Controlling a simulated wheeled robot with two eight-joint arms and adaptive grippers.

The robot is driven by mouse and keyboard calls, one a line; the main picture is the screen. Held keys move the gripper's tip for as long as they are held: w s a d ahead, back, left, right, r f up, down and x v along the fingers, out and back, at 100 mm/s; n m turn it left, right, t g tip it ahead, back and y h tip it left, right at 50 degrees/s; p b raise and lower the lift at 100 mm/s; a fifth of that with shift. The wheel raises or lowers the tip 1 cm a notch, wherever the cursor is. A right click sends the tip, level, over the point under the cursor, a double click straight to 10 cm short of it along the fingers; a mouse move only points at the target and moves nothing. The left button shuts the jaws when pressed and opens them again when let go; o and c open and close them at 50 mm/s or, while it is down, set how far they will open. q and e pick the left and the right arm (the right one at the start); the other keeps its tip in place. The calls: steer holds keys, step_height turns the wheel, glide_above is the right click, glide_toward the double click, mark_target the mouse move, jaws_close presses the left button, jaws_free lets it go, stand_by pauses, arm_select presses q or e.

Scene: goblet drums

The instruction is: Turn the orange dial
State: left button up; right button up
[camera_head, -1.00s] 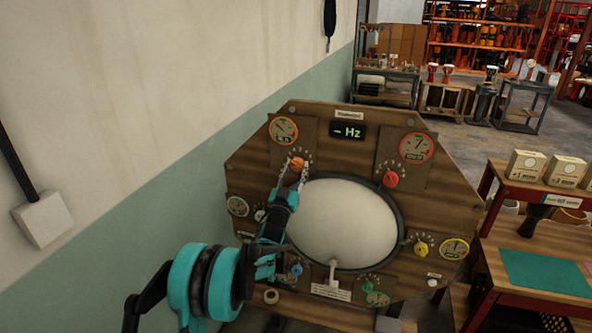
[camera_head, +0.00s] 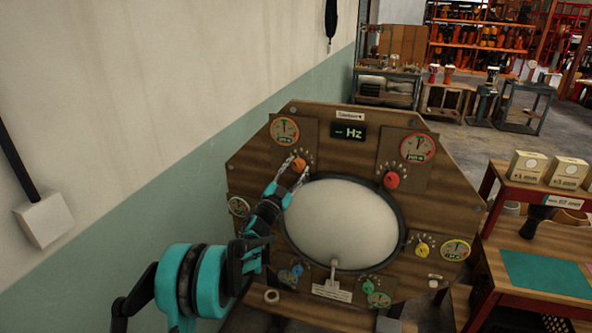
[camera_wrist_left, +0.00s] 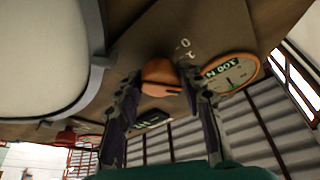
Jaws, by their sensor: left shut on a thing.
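The orange dial (camera_head: 298,164) sits at the upper left of an octagonal wooden panel (camera_head: 440,205), below a round orange-rimmed gauge (camera_head: 284,130). My left gripper (camera_head: 295,173) is shut on the dial, one finger on each side. In the left wrist view the dial (camera_wrist_left: 160,76) shows between the two fingers, with a dark mark on its face. The gauge (camera_wrist_left: 232,73) is close beside the right finger there. My right gripper is not in view.
A round white drumhead (camera_head: 342,222) fills the panel's middle, close to my left gripper. Red (camera_head: 391,180), yellow (camera_head: 421,249), green (camera_head: 369,287) and blue (camera_head: 297,270) dials surround it. A small display (camera_head: 349,132) reads "Hz". A wall stands at left.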

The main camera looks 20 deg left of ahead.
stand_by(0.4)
arm_select(q)
steer(key=o, duration=1.1)
steer(key=v, duration=1.2)
